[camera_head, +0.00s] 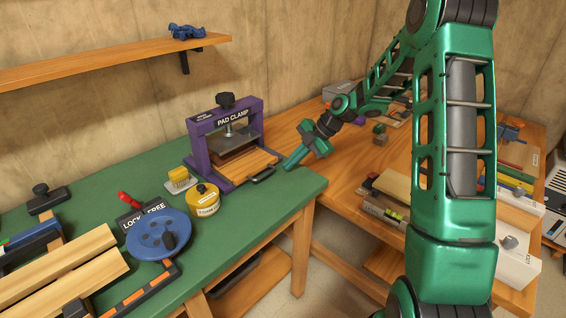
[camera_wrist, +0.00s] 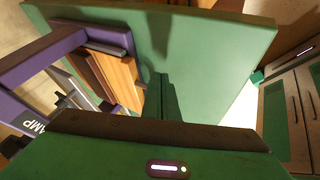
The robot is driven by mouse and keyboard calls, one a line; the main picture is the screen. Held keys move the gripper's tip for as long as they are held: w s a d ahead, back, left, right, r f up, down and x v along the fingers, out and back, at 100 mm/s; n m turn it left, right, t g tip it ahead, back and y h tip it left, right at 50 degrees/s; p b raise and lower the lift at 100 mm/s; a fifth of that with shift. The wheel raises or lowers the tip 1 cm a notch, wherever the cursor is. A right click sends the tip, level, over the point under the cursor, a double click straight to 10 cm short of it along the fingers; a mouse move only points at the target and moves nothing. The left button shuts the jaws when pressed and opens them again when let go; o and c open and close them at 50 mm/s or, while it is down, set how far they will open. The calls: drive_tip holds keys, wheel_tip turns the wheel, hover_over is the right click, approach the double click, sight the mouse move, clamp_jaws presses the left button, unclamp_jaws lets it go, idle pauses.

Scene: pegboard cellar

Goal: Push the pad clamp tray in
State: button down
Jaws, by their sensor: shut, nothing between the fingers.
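The pad clamp (camera_head: 196,146) is a purple frame with a black knob on top, standing on the green bench. Its wooden tray (camera_head: 252,163) sticks out of the frame's front toward the bench's right edge, with a dark handle (camera_head: 263,176) at its outer end. My green gripper (camera_head: 288,165) is shut and empty, pointing down beside the handle, on its right, apparently with a small gap. In the wrist view the tray (camera_wrist: 122,78) and purple frame (camera_wrist: 40,55) lie left of my shut fingers (camera_wrist: 167,92). Contact with the bench cannot be told.
A yellow tin (camera_head: 204,204), a brush (camera_head: 180,180) and a blue disc (camera_head: 158,236) stand left of the clamp on the green bench (camera_head: 255,218). A wooden table (camera_head: 335,215) with blocks and boxes adjoins at the right. Bench right of the handle is clear.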

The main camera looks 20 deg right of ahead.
drive_tip(key=v, duration=0.9)
drive_tip(key=shift+d+r, duration=0.2)
drive_tip(key=shift+d, duration=0.1)
drive_tip(key=s+d+r+m+g+h, duration=0.1)
drive_tip(key=s+d+m+h, duration=0.1)
drive_tip(key=s+m, duration=0.7)
drive_tip(key=s+d+r+m+g+h, duration=0.1)
drive_tip(key=s+d+m+h, duration=0.1)
drive_tip(key=s+m, duration=0.8)
drive_tip(key=s+d+r+m+g+h, duration=0.1)
drive_tip(key=s+m, duration=0.8)
drive_tip(key=s, duration=1.2)
drive_tip(key=shift+d+r+m+h, duration=0.3)
drive_tip(key=shift+d+r+h, duration=0.2)
drive_tip(key=shift+d+h, duration=0.25)
drive_tip(key=shift+s+a, duration=0.1)
